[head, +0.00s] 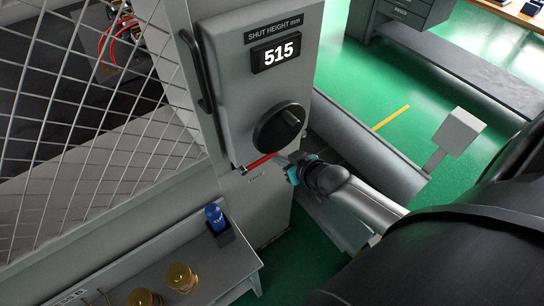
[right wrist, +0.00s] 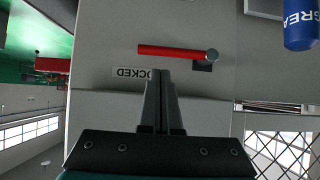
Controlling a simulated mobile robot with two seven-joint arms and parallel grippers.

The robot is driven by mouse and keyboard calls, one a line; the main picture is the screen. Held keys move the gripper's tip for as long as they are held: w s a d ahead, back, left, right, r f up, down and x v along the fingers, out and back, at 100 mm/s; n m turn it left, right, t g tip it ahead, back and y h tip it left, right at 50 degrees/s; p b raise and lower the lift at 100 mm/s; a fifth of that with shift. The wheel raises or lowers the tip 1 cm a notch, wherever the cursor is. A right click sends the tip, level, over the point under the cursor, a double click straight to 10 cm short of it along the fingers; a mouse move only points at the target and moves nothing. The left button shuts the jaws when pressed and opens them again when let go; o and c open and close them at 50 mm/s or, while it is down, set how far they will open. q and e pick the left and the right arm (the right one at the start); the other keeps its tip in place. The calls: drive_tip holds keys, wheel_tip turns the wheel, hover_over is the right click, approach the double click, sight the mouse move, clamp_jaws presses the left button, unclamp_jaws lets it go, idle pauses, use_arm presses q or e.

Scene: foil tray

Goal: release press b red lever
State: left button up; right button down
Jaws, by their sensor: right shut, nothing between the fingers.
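The red lever (head: 258,162) sits low on the grey press panel, below the black knob, and lies roughly crosswise. In the right wrist view the lever (right wrist: 172,51) runs left from a metal pivot (right wrist: 210,55). My right gripper (head: 281,160) is at the lever's free-end side in the head view. In the wrist view its shut, empty fingers (right wrist: 160,72) end just below the lever, with a strip of panel showing between. They partly cover an upside-down label (right wrist: 130,73) reading "LOCKED". Contact with the lever cannot be told. My left gripper is not in view.
A black knob (head: 279,127) and a display (head: 276,52) reading 515 are above the lever. A black handle (head: 196,72) and mesh guard (head: 80,110) are at left.

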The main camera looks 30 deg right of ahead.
drive_tip(key=shift+b+x, duration=0.4)
drive_tip(key=shift+x, duration=1.85)
